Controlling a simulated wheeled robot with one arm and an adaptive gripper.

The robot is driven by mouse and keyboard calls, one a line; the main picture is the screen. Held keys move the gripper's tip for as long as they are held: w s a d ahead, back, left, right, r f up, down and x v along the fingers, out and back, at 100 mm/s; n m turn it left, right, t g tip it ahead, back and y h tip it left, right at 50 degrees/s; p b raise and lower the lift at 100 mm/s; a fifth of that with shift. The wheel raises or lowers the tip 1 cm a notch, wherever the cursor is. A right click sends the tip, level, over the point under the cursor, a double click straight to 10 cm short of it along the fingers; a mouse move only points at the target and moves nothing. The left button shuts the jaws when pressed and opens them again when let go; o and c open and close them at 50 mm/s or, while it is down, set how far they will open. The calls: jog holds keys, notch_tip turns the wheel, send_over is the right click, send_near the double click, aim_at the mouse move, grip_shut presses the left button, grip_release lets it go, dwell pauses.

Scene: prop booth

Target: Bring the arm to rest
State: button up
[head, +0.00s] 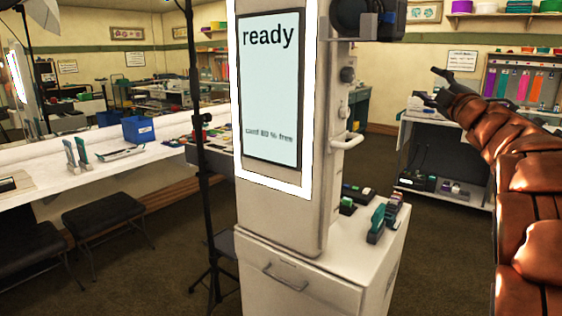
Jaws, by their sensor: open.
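My arm, in a padded brown cover, comes in from the right edge of the head view and reaches up and to the left. My gripper (437,86) is at its end, dark, with its fingers apart and nothing visible between them. It is up in the air to the right of the booth machine, in front of a white shelf cart in the picture. The booth machine (325,207) stands in the middle, with a lit screen (270,90) reading "ready" and a smaller line about card space.
A white cabinet (320,284) juts out below the machine, with small green and dark items (377,222) on top. A black light stand (201,170) stands left of it. A long white counter (110,172) with a blue bin (138,129) and black stools (108,217) lines the left. Floor shows between cabinet and cart.

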jog(key=s+d+f+m+g+h, duration=0.3)
jog(key=s+f+m+g+h, duration=0.15)
jog(key=f+m, duration=0.3)
jog(key=s+d+f+m+g+h, duration=0.2)
jog(key=s+f+m+g+h, duration=0.1)
jog(key=s+f+m+h, duration=0.4)
jog(key=s+a+f+m+g+y, duration=0.1)
jog(key=s+a+f+g+y, duration=0.3)
jog(key=s+f, duration=0.55)
jog(key=s+a+f+m+g+y, duration=0.15)
jog(key=s+a+f+g, duration=0.45)
jog(key=f, duration=0.7)
jog(key=s+a+f+g+y, duration=0.1)
jog(key=s+a+f+g, duration=0.15)
jog(key=s+a, duration=0.4)
jog(key=s+a+f+n+g+y, duration=0.1)
jog(key=s+a+f+g+y, duration=0.15)
jog(key=s, duration=0.75)
jog(key=s+a+f+g, duration=0.1)
jog(key=s+a+f, duration=0.3)
jog(key=s, duration=0.5)
jog(key=s+p+v, duration=0.2)
jog(key=p+v, duration=1.1)
jog(key=v, duration=0.1)
jog(key=shift+r+t, duration=0.35)
jog(key=shift+r, duration=0.2)
